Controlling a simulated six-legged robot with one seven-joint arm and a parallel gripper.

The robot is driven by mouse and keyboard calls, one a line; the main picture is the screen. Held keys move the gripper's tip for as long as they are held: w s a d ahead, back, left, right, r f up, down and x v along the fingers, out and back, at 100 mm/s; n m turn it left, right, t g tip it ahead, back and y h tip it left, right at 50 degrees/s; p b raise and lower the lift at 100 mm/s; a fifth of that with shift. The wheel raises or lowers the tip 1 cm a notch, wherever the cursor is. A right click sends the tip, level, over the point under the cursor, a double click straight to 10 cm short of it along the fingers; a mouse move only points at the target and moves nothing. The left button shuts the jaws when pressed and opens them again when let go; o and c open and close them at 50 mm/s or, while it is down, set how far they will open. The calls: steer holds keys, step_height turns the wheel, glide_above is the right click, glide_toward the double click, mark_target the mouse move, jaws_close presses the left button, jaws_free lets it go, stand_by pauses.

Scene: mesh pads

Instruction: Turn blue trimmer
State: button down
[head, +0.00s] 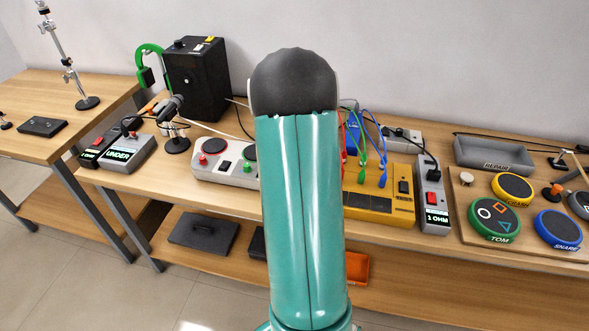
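I cannot make out a blue trimmer for certain. A small blue part (352,137) shows just right of my arm, behind the yellow box, partly hidden by the arm. The yellow box (385,203) has red, green and blue clips and leads standing at its back left, and its left end is behind my arm. A blue-rimmed pad marked SNARE (558,230) lies on the board at the right. My teal arm with a dark rounded joint rises through the middle of the view. My gripper is not in view.
A grey unit reading 1 OHM (433,205) stands beside the yellow box. Green TOM (495,219) and yellow CRASH (513,189) pads lie near a grey REPAIR tray (492,153). A white box (225,171), UNDER unit (126,153) and black speaker (197,80) stand left.

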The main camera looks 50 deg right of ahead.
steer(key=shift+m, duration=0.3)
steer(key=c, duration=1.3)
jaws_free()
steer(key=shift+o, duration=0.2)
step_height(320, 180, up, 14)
